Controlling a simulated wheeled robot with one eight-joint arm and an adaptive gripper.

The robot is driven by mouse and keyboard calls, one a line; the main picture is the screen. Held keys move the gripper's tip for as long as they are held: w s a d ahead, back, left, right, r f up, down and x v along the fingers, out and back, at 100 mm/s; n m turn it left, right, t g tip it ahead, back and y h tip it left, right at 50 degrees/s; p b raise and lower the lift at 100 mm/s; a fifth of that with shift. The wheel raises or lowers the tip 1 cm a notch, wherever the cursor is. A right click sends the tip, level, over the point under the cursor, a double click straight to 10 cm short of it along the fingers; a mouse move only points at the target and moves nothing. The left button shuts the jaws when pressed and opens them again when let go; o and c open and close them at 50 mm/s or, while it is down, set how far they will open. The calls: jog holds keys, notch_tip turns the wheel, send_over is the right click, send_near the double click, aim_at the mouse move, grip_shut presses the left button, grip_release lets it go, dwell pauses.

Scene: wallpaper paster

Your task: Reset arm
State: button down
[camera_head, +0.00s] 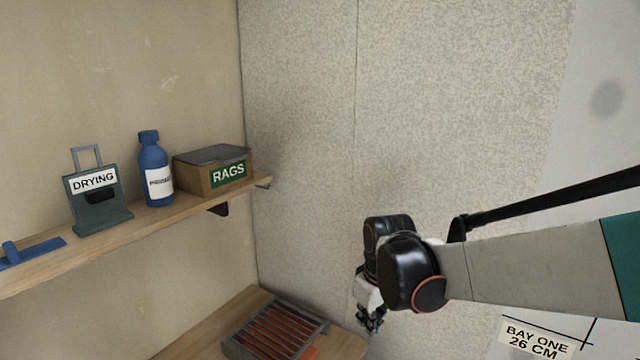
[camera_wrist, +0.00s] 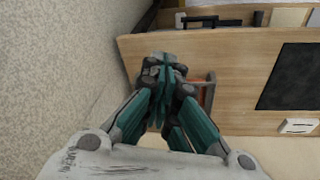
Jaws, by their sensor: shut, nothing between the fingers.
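My gripper (camera_head: 370,318) hangs at the end of my arm in the head view, in front of the speckled wall and just right of the lower wooden surface. In the wrist view my gripper (camera_wrist: 163,68) has its teal fingers together, with nothing between them. It points toward the wooden bench (camera_wrist: 240,60), and the fingers hide part of a red-and-grey slatted rack there. My arm reaches in from the right side of the head view.
The slatted rack (camera_head: 275,330) lies below. A BAY ONE label (camera_head: 535,340) is at lower right.

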jog(key=s+d+r+m+t, duration=0.2)
jog(key=s+d+r+m, duration=0.1)
jog(key=s, duration=0.6)
jog(key=s+d+r+m+t, duration=0.2)
jog(key=s+d, duration=0.4)
jog(key=s, duration=0.4)
jog(key=shift+s+d+r+m+t, duration=0.25)
jog(key=shift+r+m+t, duration=0.15)
jog(key=shift+r+m, duration=0.6)
jog(key=shift+a+f, duration=0.15)
jog(key=shift+f, duration=0.1)
